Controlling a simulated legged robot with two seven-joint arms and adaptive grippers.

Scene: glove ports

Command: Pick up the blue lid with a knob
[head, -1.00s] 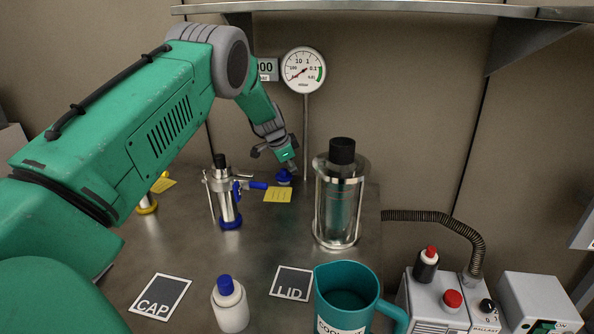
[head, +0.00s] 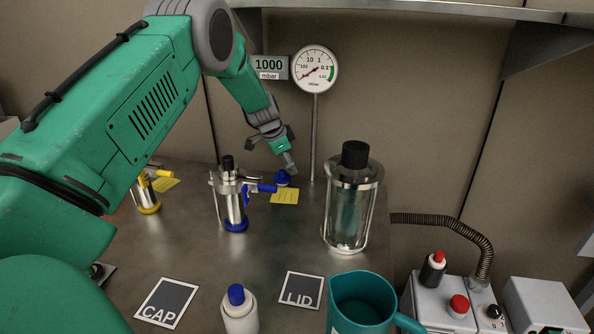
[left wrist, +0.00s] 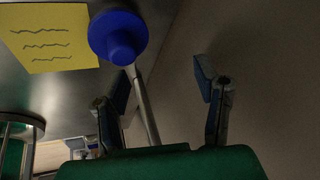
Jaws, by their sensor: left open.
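The blue lid with a knob (head: 283,179) lies at the back of the metal bench, just behind a yellow note (head: 285,196). In the left wrist view the lid (left wrist: 118,37) shows beyond the left finger, with its round disc and knob in sight. My left gripper (head: 290,165) is open and close above the lid in the head view. In the left wrist view the gripper's (left wrist: 162,85) fingers are apart with nothing between them, and the lid lies up and to the left of the gap. My right gripper is not in view.
A blue-handled metal vessel (head: 234,200) stands left of the lid, and a caged glass cylinder (head: 350,205) stands to the right. A thin gauge post (head: 314,135) rises close behind the lid. A teal jug (head: 362,300) and a white bottle (head: 239,312) are nearer.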

